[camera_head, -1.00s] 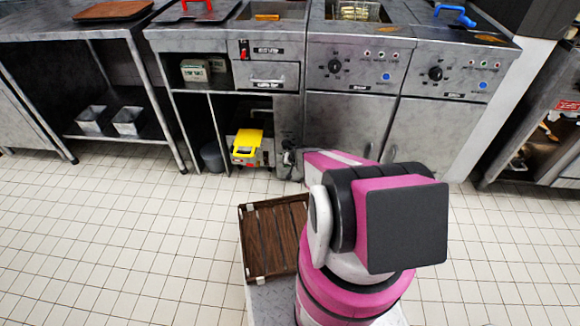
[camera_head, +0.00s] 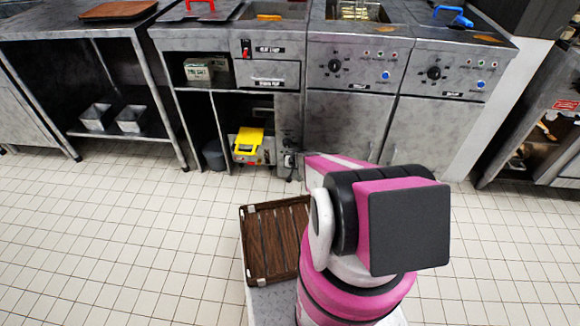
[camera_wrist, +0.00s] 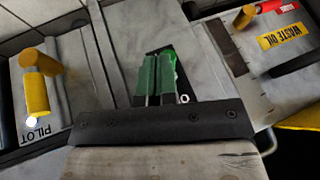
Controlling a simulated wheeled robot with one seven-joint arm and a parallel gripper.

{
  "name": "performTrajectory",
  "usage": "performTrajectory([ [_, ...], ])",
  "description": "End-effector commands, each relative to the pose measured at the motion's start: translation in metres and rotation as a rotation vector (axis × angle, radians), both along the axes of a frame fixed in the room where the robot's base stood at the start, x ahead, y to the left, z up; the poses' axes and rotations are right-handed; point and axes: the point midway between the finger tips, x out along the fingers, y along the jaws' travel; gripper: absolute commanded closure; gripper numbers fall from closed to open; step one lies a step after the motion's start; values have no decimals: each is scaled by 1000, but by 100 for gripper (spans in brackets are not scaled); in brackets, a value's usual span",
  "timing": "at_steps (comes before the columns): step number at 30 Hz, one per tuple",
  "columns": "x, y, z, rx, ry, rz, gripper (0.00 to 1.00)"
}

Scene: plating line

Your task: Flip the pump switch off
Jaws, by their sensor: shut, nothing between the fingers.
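In the wrist view my gripper (camera_wrist: 158,78) is shut, with its two green fingertips side by side and nothing between them. The fingertips are in front of a dark plate (camera_wrist: 184,86) on a grey panel. A white "O" shows beside them; the rest of the plate's lettering is hidden. In the head view the gripper end (camera_head: 290,161) is small, low at the fryer cabinet, partly hidden by my arm.
In the wrist view a yellow lever (camera_wrist: 37,88) marked "PILOT" is at left. A yellow "WASTE OIL" label (camera_wrist: 282,36) and red handle (camera_wrist: 277,6) are at right. The head view shows a yellow-topped unit (camera_head: 248,140), a brown slatted tray (camera_head: 273,209) and clear tiled floor.

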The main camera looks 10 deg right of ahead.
Motion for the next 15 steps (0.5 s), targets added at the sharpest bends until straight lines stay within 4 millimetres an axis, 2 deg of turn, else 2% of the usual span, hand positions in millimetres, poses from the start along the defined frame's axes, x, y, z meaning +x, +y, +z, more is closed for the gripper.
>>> performTrajectory([
  [15, 0, 0, 14, 0, -1, -1, 100],
])
